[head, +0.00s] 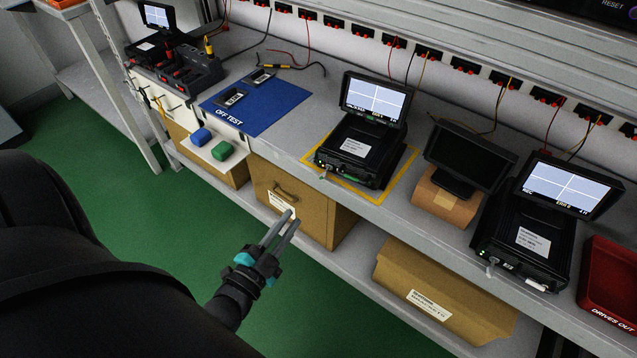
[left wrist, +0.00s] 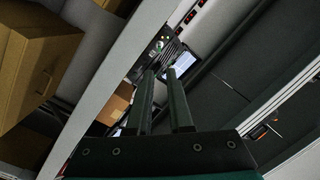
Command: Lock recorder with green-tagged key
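A black recorder (head: 355,148) with a lit screen stands inside a yellow outline on the bench. A small silver key-like part (head: 325,173) sticks out at its front left corner, with a small green patch (head: 350,179) beside it. I cannot tell whether that patch is a key tag. A second black recorder (head: 525,238) stands to the right, with a similar silver part (head: 490,269) at its front. My left gripper (head: 282,224) is open and empty, in front of the bench and below its top. Its two fingers show apart in the left wrist view (left wrist: 160,74). My right gripper is not in view.
A blue block (head: 201,137) and a green block (head: 222,150) sit on a white ledge. A blue OFF TEST mat (head: 270,105) lies left, a red tray (head: 612,279) right. Cardboard boxes (head: 435,285) stand on the lower shelf. Green floor (head: 130,200) is clear in front.

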